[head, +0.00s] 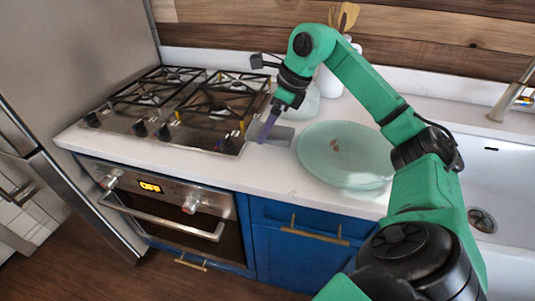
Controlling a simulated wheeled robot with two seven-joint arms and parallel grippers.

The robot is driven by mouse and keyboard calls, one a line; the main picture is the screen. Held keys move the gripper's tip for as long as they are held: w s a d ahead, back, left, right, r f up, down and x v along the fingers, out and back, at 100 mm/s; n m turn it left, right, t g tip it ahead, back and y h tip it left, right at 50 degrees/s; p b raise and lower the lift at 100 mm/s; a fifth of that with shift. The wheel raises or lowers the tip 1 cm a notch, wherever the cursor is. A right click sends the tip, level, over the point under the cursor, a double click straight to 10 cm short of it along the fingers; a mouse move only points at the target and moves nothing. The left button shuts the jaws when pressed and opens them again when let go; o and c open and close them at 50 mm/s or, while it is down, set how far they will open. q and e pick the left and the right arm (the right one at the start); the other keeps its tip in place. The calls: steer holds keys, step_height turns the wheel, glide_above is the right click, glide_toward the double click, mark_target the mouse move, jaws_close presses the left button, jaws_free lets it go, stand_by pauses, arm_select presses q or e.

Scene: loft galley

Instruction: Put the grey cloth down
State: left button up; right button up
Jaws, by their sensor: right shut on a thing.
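The grey cloth (280,136) is a small folded-looking piece at the strip of white counter between the cooktop and the large round pale green glass dish. My right gripper (266,134) points down and is shut on the cloth. The cloth is at or just above the counter; I cannot tell if it touches. The fingers hide part of it. My left gripper is not in view.
The gas cooktop (178,108) is to the left and the green dish (345,154) just right of the cloth. A glass vessel (304,104) and a white utensil holder (330,82) stand behind. The sink (500,165) is at the right. The counter front (275,180) is clear.

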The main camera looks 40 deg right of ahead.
mark_target(263, 155)
step_height(263, 155, down, 7)
steer(key=shift+r+b, duration=0.1)
steer(key=shift+b, duration=0.65)
steer(key=shift+w, duration=0.15)
steer(key=shift+f, duration=0.25)
steer(key=o, duration=0.9)
steer(key=shift+r, duration=0.3)
steer(key=shift+d+r, duration=0.15)
steer(key=shift+r, duration=0.2)
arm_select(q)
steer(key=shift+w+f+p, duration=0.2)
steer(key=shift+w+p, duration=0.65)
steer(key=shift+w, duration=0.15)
arm_select(e)
steer(key=v, duration=1.1)
steer(key=shift+r, duration=0.1)
